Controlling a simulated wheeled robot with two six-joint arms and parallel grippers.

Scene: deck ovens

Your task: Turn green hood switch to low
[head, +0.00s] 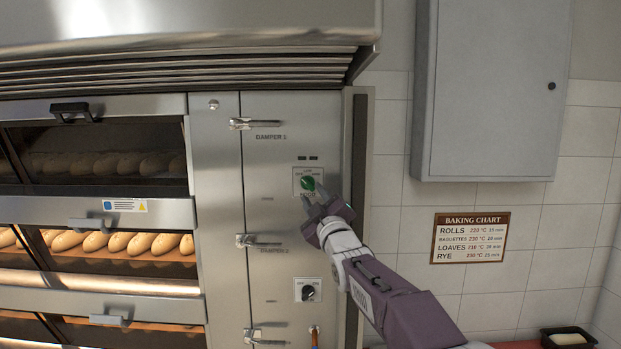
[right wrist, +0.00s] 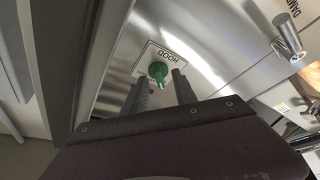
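The green hood switch (head: 308,184) is a round knob on a small light plate marked HOOD, on the steel panel right of the ovens. It also shows in the right wrist view (right wrist: 158,70), where its pointer end faces toward my gripper. My right gripper (head: 319,200) is just below and right of the knob in the head view. In the right wrist view its two dark fingers (right wrist: 160,84) are apart, with the green knob just beyond and between their tips. I cannot tell whether they touch it. My left gripper is not in view.
Damper handles (head: 258,123) stick out above and below the switch. A black knob (head: 309,291) sits lower on the panel. Deck ovens with bread (head: 110,165) are at the left. A grey wall cabinet (head: 495,90) and a baking chart (head: 469,238) are at the right.

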